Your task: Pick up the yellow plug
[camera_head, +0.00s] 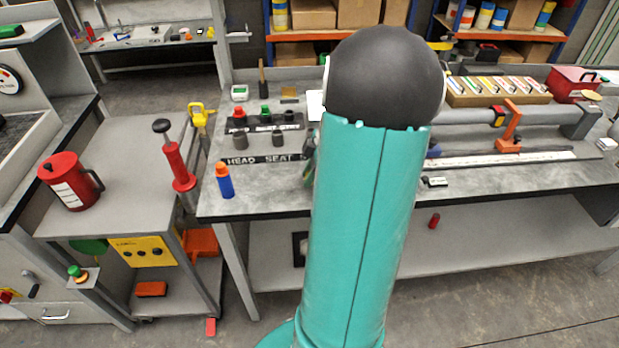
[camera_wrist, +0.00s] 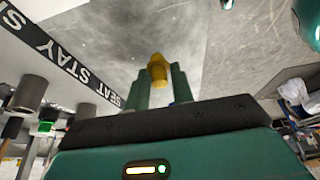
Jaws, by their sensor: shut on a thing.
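The yellow plug (camera_wrist: 157,72) shows in the wrist view, between the two green fingers of my gripper (camera_wrist: 160,88). My gripper is shut on it, and the plug's rounded upper end sticks out past the fingertips. Grey bench top lies behind the plug in that view; I cannot tell whether the plug touches it. In the head view my own arm covers the middle of the workbench (camera_head: 262,182), and the plug and most of my gripper are hidden there.
A blue bottle with an orange cap (camera_head: 225,182) stands near the bench's front left edge. Dark cylinders (camera_head: 240,140) stand by the HEAD SEAT strip (camera_head: 262,159). A small black-and-white block (camera_head: 434,181) lies right of my arm. A side cart holds a red can (camera_head: 68,182).

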